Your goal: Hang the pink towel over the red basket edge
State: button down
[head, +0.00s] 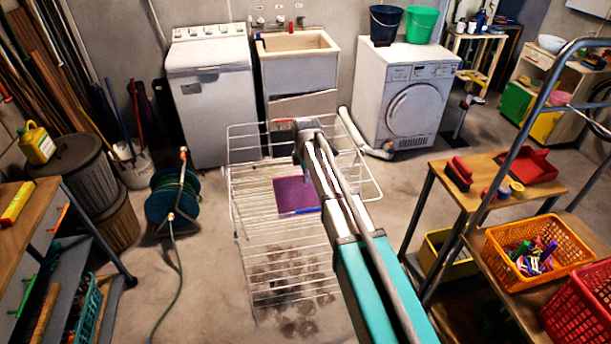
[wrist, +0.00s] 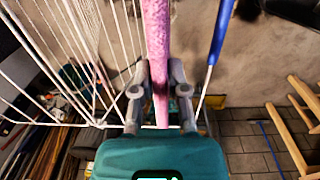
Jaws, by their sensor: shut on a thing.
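The pink towel (wrist: 157,45) shows in the wrist view as a narrow strip, seen nearly edge-on, running down between my fingers. My gripper (wrist: 160,88) is shut on it. In the head view my gripper (head: 300,128) is over the far part of the white wire drying rack (head: 262,228). A magenta cloth (head: 295,193) with a blue lower edge shows at the rack beside my arm; I cannot tell whether it is the held towel. The red basket (head: 585,308) is at the lower right, partly cut off by the frame, far from my gripper.
An orange basket (head: 533,255) of pegs stands beside the red basket on a shelf unit. A blue strip (wrist: 221,35) hangs close right of my fingers in the wrist view. A hose reel (head: 172,195) stands left of the rack. Some floor between rack and shelves is clear.

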jog(key=shift+s, duration=0.15)
jog(key=shift+s+d, duration=0.2)
jog(key=shift+s, duration=0.45)
jog(key=shift+s+d, duration=0.2)
jog(key=shift+s, duration=0.45)
jog(key=shift+r, duration=0.15)
notch_tip(320, 180, up, 12)
jog(key=p, duration=1.2)
